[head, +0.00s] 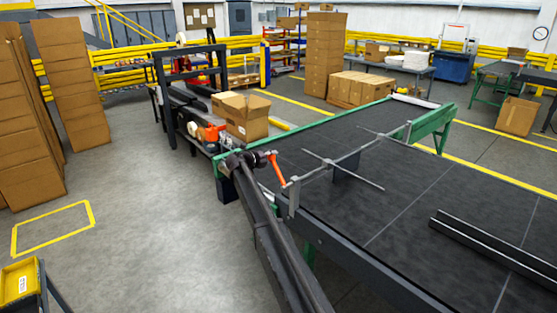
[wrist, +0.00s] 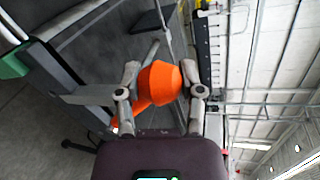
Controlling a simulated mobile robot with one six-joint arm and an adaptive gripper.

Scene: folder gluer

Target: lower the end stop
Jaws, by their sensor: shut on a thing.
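The end stop appears to be the dark plate (head: 346,165) on a grey cross bar (head: 320,172) over the black conveyor belt. An orange lever (head: 278,170) rises, tilted, from the bracket at the near end of this bar. My gripper (head: 268,158) is at the lever's upper end, beside the conveyor's near edge. In the wrist view the thick orange lever grip (wrist: 160,82) sits between the two fingers of my gripper (wrist: 162,90), which are shut on it. The head view does not show clearly whether the plate touches the belt.
The conveyor (head: 400,195) spreads to the right, with a dark rail (head: 490,250) on it. An open carton (head: 243,115) stands behind my gripper near a dark frame (head: 160,90). Stacked cartons (head: 25,130) stand at the left. The grey floor at left is mostly clear.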

